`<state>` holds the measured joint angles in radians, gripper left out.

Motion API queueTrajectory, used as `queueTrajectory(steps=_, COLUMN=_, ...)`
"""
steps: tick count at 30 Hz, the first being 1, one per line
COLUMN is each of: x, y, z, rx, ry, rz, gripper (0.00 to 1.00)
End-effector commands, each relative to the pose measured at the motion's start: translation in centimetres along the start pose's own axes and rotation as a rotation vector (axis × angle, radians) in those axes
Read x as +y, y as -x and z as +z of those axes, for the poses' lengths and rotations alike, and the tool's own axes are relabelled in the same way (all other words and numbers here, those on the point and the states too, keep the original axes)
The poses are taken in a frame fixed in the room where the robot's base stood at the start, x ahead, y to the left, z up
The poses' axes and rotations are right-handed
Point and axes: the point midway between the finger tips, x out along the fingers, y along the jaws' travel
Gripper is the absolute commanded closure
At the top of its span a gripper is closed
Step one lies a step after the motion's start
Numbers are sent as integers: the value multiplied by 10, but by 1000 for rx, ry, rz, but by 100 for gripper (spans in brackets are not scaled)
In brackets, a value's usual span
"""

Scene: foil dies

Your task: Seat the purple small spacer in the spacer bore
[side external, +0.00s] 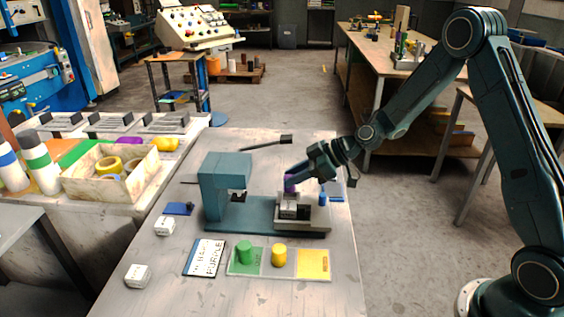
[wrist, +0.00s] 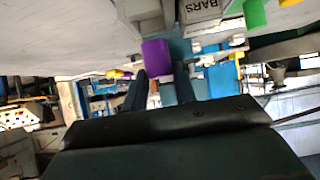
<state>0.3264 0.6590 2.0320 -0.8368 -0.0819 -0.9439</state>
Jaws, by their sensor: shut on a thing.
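The purple small spacer (side external: 290,184) is a short purple cylinder held upright just above a grey fixture block (side external: 318,214) on the teal base of a press. My gripper (side external: 296,176) comes in from the right and is shut on the spacer. In the wrist view the spacer (wrist: 156,54) shows between the two dark fingers of my gripper (wrist: 160,78). The spacer's lower end is at the block's raised light part (side external: 288,203); I cannot tell whether it touches. The spacer bore itself is hidden or too small to make out.
The teal press head (side external: 226,172) stands left of the block. In front lie a green card (side external: 242,269) with a green cylinder (side external: 244,252), a yellow cylinder (side external: 279,255), a yellow card (side external: 313,265) and a lettered card (side external: 205,257). A small blue piece (side external: 322,199) stands at the right.

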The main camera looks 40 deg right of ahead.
Motion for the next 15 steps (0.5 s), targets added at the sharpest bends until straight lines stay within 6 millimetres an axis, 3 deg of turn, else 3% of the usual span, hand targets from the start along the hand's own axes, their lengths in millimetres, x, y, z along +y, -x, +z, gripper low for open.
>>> queueTrajectory(steps=7, x=0, y=-3, z=4, rx=2, ry=0, rz=0, gripper=100)
queueTrajectory(steps=15, x=0, y=-18, z=25, rx=2, ry=-2, rz=0, gripper=100)
